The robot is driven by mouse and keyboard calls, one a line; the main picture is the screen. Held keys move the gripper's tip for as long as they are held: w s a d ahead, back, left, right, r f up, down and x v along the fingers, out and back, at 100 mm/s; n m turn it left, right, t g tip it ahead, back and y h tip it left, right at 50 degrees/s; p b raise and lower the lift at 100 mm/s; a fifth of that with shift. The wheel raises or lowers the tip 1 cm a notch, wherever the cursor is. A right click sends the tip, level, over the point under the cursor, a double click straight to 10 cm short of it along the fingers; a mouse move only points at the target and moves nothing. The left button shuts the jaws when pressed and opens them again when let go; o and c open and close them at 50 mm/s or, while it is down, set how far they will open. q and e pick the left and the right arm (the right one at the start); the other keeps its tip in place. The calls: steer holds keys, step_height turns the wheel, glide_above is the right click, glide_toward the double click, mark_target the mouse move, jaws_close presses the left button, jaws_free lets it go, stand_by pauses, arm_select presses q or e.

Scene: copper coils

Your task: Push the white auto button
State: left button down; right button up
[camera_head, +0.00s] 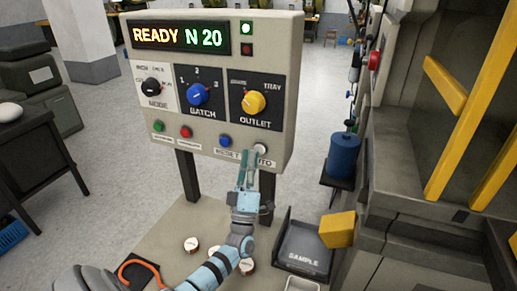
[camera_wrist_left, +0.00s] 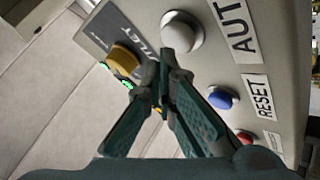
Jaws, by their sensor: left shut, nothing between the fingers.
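The white auto button (camera_head: 261,149) sits at the lower right of the beige control panel (camera_head: 284,85), above a label partly hidden by my gripper. My left gripper (camera_head: 250,153) is shut and empty, its fingertips just left of and below the button in the head view. In the left wrist view the white button (camera_wrist_left: 182,30) is large, and the closed fingertips (camera_wrist_left: 165,68) are close in front of its lower edge. I cannot tell whether they touch it. My right gripper is not in view.
The blue reset button (camera_head: 225,141) is left of the white one, with red and green buttons further left. The yellow outlet knob (camera_head: 253,102) is above. A sample tray (camera_head: 283,262) stands at lower right beside a large machine (camera_head: 410,130).

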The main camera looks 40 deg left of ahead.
arm_select(q)
steer(key=shift+s+d, duration=0.1)
steer(key=shift+s, duration=0.15)
steer(key=s+p, duration=0.1)
steer(key=s+d+p, duration=0.1)
steer(key=s, duration=0.1)
steer(key=s+p, duration=0.1)
steer(key=shift+s+d, duration=0.25)
steer(key=shift+s, duration=0.15)
stand_by(0.8)
